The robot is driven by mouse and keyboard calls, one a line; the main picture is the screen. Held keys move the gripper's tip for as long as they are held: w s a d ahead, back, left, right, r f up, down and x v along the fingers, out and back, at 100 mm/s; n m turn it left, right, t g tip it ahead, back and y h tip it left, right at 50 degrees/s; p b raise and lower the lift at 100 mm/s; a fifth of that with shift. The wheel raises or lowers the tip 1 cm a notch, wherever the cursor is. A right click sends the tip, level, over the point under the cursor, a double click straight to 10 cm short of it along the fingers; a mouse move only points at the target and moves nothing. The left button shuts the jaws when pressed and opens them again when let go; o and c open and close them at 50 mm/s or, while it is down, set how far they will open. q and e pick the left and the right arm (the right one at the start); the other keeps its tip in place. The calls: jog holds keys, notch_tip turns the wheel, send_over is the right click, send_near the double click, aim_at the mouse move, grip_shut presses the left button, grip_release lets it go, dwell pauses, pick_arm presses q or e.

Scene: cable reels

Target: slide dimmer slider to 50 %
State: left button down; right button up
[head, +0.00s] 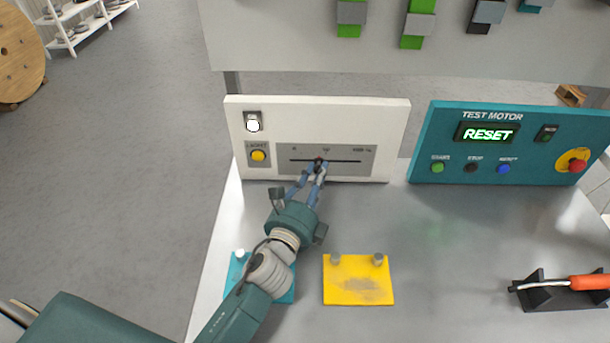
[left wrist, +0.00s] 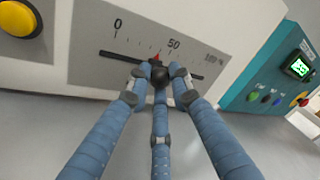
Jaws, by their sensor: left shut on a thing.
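The dimmer slider is a dark knob (left wrist: 160,76) on a horizontal slot (head: 345,161) in the grey scale plate (head: 365,152) of a white panel (head: 320,105). My left gripper (head: 319,166) is shut on the knob, its blue fingers around it. In the left wrist view the fingertips (left wrist: 158,75) close on the knob. A red pointer (left wrist: 156,57) above the knob stands a little left of the 50 mark, between 0 and 50. My right gripper is not in view.
A yellow button (head: 258,155) and a white switch (head: 253,122) sit left of the scale. A teal test motor panel (head: 520,130) stands to the right. A yellow plate (head: 358,290) and a black stand with an orange-handled tool (head: 588,282) are on the table.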

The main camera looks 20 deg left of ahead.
pick_arm(q)
jog(key=shift+w+d, duration=0.25)
jog(key=shift+d, duration=0.6)
jog(key=c, duration=1.5)
grip_release()
jog(key=shift+c, duration=0.2)
jog(key=shift+s, duration=0.1)
jog(key=s, duration=1.1)
jog(key=shift+a, duration=0.4)
jog(key=shift+s, duration=0.45)
jog(key=shift+r, duration=0.1)
